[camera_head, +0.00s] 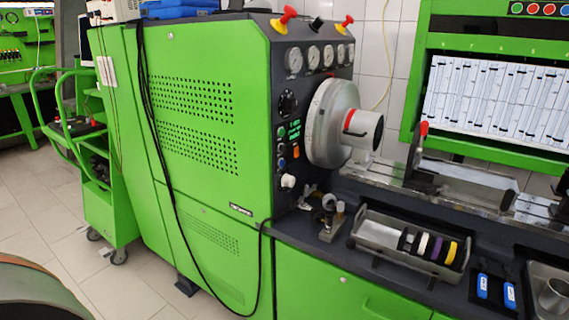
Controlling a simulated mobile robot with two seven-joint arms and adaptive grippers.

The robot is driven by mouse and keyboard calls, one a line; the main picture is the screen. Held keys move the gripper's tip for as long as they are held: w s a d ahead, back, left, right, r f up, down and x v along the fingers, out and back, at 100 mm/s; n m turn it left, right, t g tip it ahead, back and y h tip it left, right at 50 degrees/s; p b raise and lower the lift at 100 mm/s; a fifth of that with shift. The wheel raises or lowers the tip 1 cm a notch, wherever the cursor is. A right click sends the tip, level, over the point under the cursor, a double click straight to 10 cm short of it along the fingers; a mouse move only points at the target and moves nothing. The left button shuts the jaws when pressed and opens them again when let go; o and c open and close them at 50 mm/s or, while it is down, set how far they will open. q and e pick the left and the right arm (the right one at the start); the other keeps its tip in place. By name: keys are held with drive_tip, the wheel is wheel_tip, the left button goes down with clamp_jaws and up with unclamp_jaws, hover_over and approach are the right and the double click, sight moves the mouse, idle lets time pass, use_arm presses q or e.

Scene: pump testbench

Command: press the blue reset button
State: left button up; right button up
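A small blue button (282,163) sits low on the dark control panel (284,100) at the end of the green test bench (200,150). It is tiny in the picture, and no label on it can be read. Green buttons and a lit green display (295,130) are above it. An orange switch (296,152) is up and to its right, and a white knob (288,181) is below. Neither of my grippers is in view.
A large grey chuck (332,122) juts out just right of the panel's buttons. A grey tray with coloured rings (400,242) and blue-handled items (483,286) lie on the bench top. A green cart (105,190) stands left.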

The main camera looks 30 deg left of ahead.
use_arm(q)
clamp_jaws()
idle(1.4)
